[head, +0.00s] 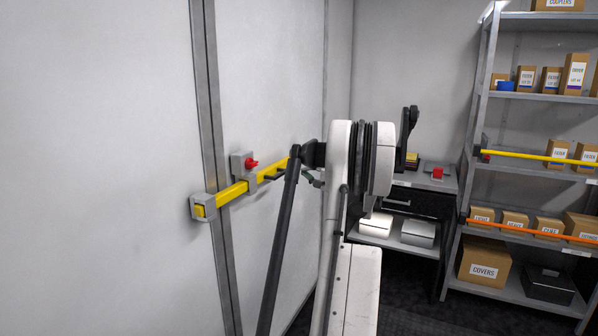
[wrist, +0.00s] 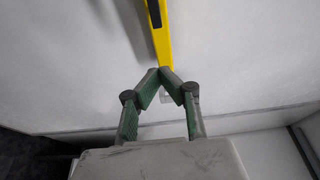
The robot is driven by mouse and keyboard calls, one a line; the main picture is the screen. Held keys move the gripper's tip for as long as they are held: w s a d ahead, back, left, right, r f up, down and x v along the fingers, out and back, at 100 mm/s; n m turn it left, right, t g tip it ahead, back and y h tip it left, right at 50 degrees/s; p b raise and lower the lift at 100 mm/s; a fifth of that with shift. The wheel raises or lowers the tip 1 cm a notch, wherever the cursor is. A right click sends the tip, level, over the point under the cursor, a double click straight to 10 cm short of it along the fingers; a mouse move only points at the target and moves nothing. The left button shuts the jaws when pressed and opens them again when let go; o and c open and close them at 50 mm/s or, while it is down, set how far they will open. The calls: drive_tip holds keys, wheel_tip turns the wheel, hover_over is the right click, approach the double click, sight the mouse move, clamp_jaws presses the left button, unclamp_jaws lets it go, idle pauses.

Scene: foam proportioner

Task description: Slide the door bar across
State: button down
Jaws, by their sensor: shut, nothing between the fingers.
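The yellow door bar (head: 230,194) lies along the pale wall panels in the head view, crossing a vertical metal strip. Its left end is in a grey bracket (head: 203,207), and a second grey bracket holds it right of the strip. My gripper (head: 272,178) is at the right part of the bar, partly hidden by my arm. In the wrist view the yellow bar (wrist: 164,32) runs down to the fingertips of my gripper (wrist: 165,70). The fingers are shut with nothing between them, at the bar's near end. I cannot tell whether they touch it.
A grey block with a red knob (head: 250,163) is on the panel just above the bar. A grey bench (head: 425,182) stands behind my arm. A shelf rack (head: 530,97) with boxes and yellow and orange rails stands at the right. The panel left of the bar is bare.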

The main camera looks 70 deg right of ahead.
drive_tip(key=shift+v, duration=2.55)
